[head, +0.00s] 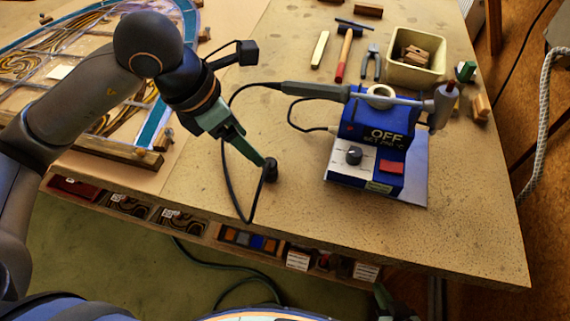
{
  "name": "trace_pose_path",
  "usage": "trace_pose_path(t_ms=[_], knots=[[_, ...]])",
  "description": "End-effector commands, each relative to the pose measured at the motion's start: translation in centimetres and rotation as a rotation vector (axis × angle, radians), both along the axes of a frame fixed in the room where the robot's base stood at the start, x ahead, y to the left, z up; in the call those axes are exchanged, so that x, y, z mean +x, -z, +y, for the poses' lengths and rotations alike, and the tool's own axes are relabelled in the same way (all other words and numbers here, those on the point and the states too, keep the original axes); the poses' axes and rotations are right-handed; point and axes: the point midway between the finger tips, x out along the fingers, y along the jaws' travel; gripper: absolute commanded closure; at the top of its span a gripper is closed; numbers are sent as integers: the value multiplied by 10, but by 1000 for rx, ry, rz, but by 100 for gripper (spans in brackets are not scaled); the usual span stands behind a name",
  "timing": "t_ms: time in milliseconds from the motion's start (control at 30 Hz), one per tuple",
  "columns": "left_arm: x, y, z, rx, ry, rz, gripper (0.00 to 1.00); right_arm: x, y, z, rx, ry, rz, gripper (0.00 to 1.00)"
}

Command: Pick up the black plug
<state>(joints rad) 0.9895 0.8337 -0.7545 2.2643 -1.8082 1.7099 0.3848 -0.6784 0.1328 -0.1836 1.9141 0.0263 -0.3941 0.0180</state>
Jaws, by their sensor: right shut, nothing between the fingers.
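The black plug (270,172) is near the middle of the bench, on the end of a thin black cable that loops down to its left. The left gripper (266,163) has its green fingers at the top of the plug. They overlap it from this view, so I cannot tell whether they grip it or only touch it. The right gripper (382,294) shows as a small dark green piece at the bottom edge, below the bench front. It is shut and empty, and the rest of that arm is out of view.
A blue soldering station (378,128) marked OFF stands right of the plug, with a soldering iron (318,90) across its top. Behind are a hammer (344,56), pliers (371,62) and a cream bin (416,58). A leaded panel (151,128) lies left. The front right bench is clear.

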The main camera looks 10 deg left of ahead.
Motion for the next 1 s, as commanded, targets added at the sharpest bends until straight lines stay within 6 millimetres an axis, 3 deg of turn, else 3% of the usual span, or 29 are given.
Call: trace_pose_path(t_ms=[400, 633, 1000], knots=[[16, 58, -15, 16, 1, -2, 24, 0, -3, 1, 3, 1, 1, 100], [22, 73, -19, 14, 2, -2, 24, 0, -6, 1, 3, 1, 1, 100], [38, 114, -28, 15, 2, -4, 24, 0, -13, 1, 3, 1, 1, 100]])
